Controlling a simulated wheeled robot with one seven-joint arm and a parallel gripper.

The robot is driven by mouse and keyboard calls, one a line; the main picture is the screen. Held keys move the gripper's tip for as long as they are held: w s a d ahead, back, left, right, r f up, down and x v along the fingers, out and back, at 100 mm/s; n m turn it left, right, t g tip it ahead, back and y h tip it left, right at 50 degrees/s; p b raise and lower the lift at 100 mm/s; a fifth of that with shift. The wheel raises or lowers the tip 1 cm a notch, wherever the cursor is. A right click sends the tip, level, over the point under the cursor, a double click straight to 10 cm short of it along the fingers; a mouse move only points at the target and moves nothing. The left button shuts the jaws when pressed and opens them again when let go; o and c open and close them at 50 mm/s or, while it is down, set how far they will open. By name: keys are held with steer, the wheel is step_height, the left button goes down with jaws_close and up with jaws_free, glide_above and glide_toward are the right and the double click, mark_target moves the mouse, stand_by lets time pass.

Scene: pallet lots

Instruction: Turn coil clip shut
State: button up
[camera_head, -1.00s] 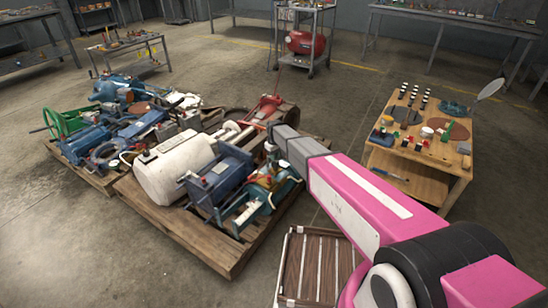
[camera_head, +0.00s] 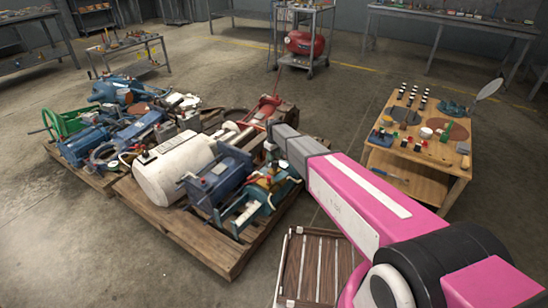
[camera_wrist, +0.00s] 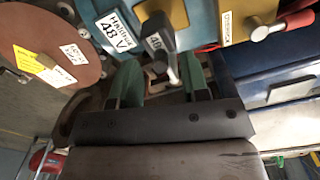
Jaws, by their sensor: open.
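My gripper (camera_wrist: 160,68) is open, with its two green fingers pointing up the wrist view. Between the fingertips is a dark grey lever-like part (camera_wrist: 158,38) with a small white tag, probably the coil clip. It sits against a blue housing (camera_wrist: 198,20) that carries a white "48 V" label (camera_wrist: 115,32). I cannot tell whether the fingers touch the lever. In the head view my gripper is over the right side of the loaded pallet (camera_head: 205,240), near a teal-blue machine (camera_head: 258,198); the clip cannot be made out there.
A brown disc (camera_wrist: 50,45) with a yellow tag is left of the fingers. A brass block (camera_wrist: 250,15) and a dark blue machine (camera_wrist: 275,80) are on the right. A wooden table (camera_head: 455,172) stands right of my arm, and a slatted crate (camera_head: 310,265) is on the floor.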

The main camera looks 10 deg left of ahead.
step_height(320, 180, up, 10)
stand_by(0.4)
steer(key=s+d+r+m, duration=0.1)
steer(key=s+d+m, duration=0.2)
steer(key=s+d, duration=0.6)
steer(key=s+d+r+m, duration=0.1)
steer(key=s+d+m, duration=0.2)
steer(key=s+d, duration=0.6)
steer(key=s+d+r+m, duration=0.2)
steer(key=s+d, duration=0.7)
steer(key=d, duration=1.1)
steer(key=shift+s+m, duration=0.2)
steer(key=shift+m, duration=0.8)
steer(key=shift+d, duration=0.1)
